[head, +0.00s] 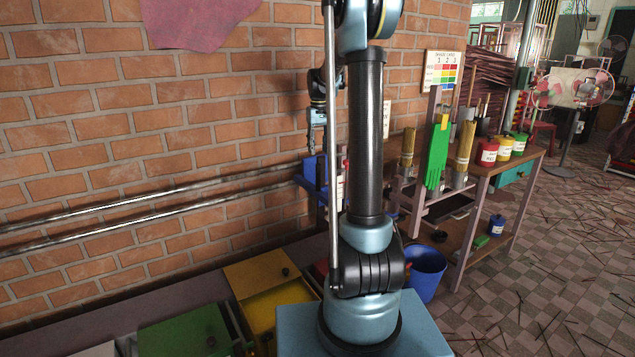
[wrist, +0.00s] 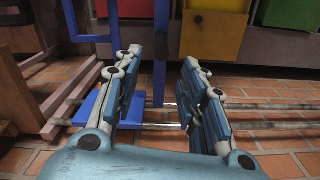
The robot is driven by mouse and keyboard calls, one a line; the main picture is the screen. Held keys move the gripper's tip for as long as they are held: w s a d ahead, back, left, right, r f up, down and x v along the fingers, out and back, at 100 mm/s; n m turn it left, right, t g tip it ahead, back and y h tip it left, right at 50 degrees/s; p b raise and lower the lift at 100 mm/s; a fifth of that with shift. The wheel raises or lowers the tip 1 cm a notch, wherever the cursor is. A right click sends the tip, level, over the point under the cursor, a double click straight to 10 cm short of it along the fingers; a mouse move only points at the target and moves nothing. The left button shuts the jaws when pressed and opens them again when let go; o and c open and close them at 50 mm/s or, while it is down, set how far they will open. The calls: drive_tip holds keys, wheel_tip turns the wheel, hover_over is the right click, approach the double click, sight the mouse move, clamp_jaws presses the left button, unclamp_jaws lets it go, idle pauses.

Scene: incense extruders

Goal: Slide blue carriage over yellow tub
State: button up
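The blue carriage (head: 308,180) sits on two metal rails along the brick wall, right of the tubs in the head view. My arm hides part of it. The yellow tub (head: 262,307) is at the lower middle, with a yellow lid (head: 257,272) with a dark knob behind it. My gripper (head: 317,138) points down just above the carriage. In the wrist view, my gripper (wrist: 160,64) has its fingers apart, with a blue upright of the carriage (wrist: 161,50) in the gap between them. I cannot tell whether they touch it.
The rails (head: 130,211) run left along the wall. A green tub (head: 190,332) stands left of the yellow one. A red tub (head: 320,270) is partly hidden behind my arm. A blue bucket (head: 427,275) and a workbench (head: 490,165) with jars stand right.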

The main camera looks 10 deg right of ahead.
sight(318, 190)
wheel_tip(318, 190, down, 14)
drive_tip(key=shift+s+a+f, duration=0.1)
drive_tip(key=shift+f, duration=0.05)
idle(0.4)
clamp_jaws()
